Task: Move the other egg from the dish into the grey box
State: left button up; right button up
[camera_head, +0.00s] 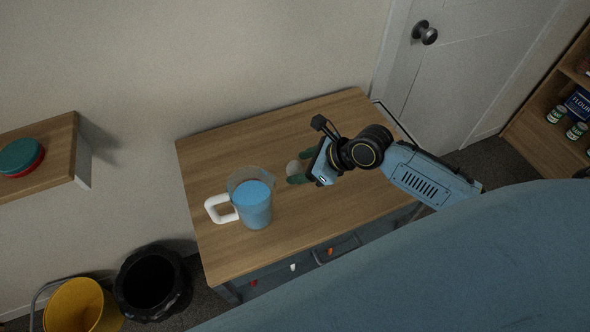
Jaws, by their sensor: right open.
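A small whitish rounded thing, which looks like the egg (292,168), shows on the wooden table beside the clear jug. My right gripper (301,168) reaches in from the right. Its dark green fingers are apart, one on the near side and one on the far side of the egg. I cannot tell whether they touch it. I cannot make out the dish; the gripper covers part of that spot. I see no grey box in this view. My left gripper is not in view.
A clear jug (252,203) of blue liquid with a white handle stands just left of the gripper. The wooden table (225,155) is bare at its back left. A black bin (152,283) and a yellow bucket (78,306) stand on the floor at left.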

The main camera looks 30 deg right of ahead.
jog(key=x, duration=0.3)
jog(key=shift+d, duration=0.1)
jog(key=c, duration=1.1)
